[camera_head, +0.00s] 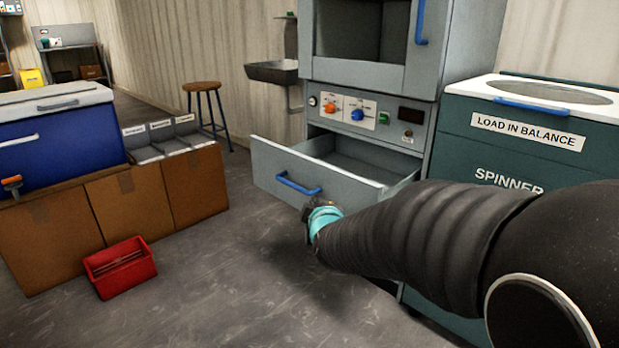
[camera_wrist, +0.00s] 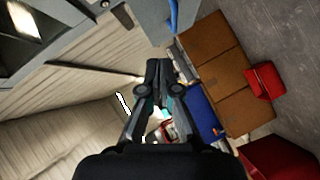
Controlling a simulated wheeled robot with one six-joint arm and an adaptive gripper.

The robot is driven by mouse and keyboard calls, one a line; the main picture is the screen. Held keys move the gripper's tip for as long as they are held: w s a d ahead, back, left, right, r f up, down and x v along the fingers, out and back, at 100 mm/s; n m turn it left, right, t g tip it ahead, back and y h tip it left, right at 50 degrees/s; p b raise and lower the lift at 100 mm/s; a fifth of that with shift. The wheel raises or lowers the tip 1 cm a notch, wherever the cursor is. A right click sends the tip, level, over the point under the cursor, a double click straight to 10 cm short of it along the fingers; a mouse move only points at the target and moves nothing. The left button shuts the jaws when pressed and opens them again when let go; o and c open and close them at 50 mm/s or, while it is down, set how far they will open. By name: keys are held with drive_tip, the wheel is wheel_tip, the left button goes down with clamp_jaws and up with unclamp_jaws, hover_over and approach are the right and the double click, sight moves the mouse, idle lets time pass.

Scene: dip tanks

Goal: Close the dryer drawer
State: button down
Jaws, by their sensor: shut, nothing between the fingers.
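The dryer drawer (camera_head: 345,190) is pulled out of the grey dryer cabinet (camera_head: 418,112), and its empty inside shows. A blue bar handle (camera_head: 298,184) is on its front panel. My gripper (camera_head: 309,209) is just in front of the drawer front, low and right of the handle; I cannot tell whether it touches the panel. My arm covers the panel's lower right part. In the wrist view my gripper (camera_wrist: 158,66) has its fingers together with nothing between them. A grey panel with a blue bar (camera_wrist: 173,14) shows at the top there, probably the drawer front.
The teal spinner (camera_head: 540,145) stands right of the dryer. Brown boxes (camera_head: 125,205) line the left, with a red bin (camera_head: 120,267) on the floor in front. A stool (camera_head: 203,88) and wall sink (camera_head: 272,72) are behind. The floor between boxes and drawer is clear.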

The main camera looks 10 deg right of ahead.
drive_tip(key=w+f+n+t+h, duration=0.2)
drive_tip(key=w+n+t+h, duration=0.1)
drive_tip(key=w, duration=0.2)
approach(325, 170)
drive_tip(key=w+a, duration=0.2)
drive_tip(key=w, duration=0.1)
drive_tip(key=shift+w+d+r, duration=0.15)
drive_tip(key=shift+w+d, duration=0.4)
drive_tip(key=shift+w, duration=0.05)
drive_tip(key=shift+w+d+r, duration=0.15)
drive_tip(key=shift+w+d, duration=0.35)
drive_tip(key=shift+w, duration=0.05)
drive_tip(key=shift+w+d, duration=0.35)
drive_tip(key=shift+d, duration=0.1)
